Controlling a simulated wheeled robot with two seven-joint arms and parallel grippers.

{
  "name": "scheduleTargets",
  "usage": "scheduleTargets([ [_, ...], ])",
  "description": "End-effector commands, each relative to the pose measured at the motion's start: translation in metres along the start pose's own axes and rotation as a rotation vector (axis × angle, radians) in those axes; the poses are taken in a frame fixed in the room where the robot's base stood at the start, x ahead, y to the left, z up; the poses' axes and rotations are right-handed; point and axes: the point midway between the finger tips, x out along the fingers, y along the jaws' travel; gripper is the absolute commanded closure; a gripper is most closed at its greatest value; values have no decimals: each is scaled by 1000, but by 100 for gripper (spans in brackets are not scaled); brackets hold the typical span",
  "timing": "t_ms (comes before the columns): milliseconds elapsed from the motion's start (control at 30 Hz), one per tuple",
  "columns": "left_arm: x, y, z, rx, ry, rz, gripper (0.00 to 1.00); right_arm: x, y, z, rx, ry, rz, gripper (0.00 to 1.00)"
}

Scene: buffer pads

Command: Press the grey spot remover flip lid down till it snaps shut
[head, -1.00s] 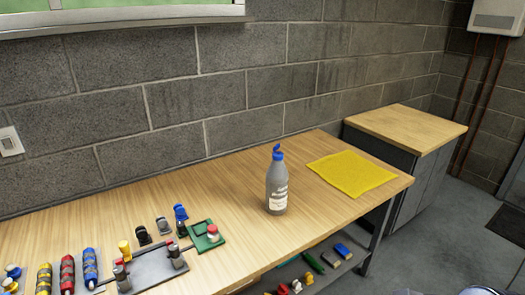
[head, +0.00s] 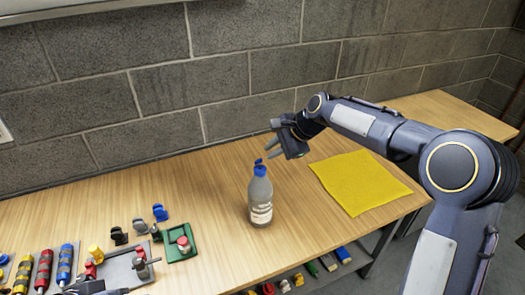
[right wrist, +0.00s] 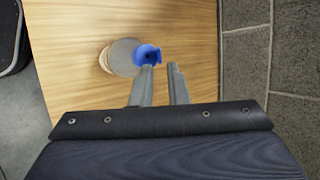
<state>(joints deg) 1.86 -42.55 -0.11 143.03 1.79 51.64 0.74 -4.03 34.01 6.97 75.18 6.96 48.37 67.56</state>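The grey spot remover bottle (head: 260,200) stands upright on the wooden bench. Its blue cap (head: 260,170) has a small flip lid (head: 258,161) tilted up. The bottle also shows from above in the right wrist view (right wrist: 121,57), with the blue cap (right wrist: 147,54) by the fingertips. My right gripper (head: 271,137) is open and empty, above and behind the cap, apart from it in the head view. In the right wrist view its two fingers (right wrist: 161,68) have a gap between them, and one tip overlaps the cap's edge.
A yellow cloth (head: 355,183) lies right of the bottle. A block wall (head: 150,105) runs behind. Bench around the bottle is clear.

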Motion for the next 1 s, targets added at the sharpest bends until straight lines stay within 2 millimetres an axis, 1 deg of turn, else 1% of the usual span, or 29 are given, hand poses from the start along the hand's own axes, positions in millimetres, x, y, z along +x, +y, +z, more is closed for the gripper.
scheduleTargets([
  [200,-8,4,-4,0,0,0,73,36,1,1,0,-1,5,86],
  [400,-12,6,-6,0,0,0,73,60,1,0,-2,0,2,86],
  [533,-13,6,-6,0,0,0,73,66,1,0,-2,1,2,86],
  [767,-12,6,-6,0,0,0,73,67,1,0,-3,1,1,86],
  [867,-12,6,-6,0,0,0,73,67,1,0,-3,1,1,98],
  [900,-12,6,-6,0,0,0,73,67,1,0,-3,1,1,100],
  [1000,-12,6,-6,0,0,0,73,67,1,0,-3,1,1,100],
])
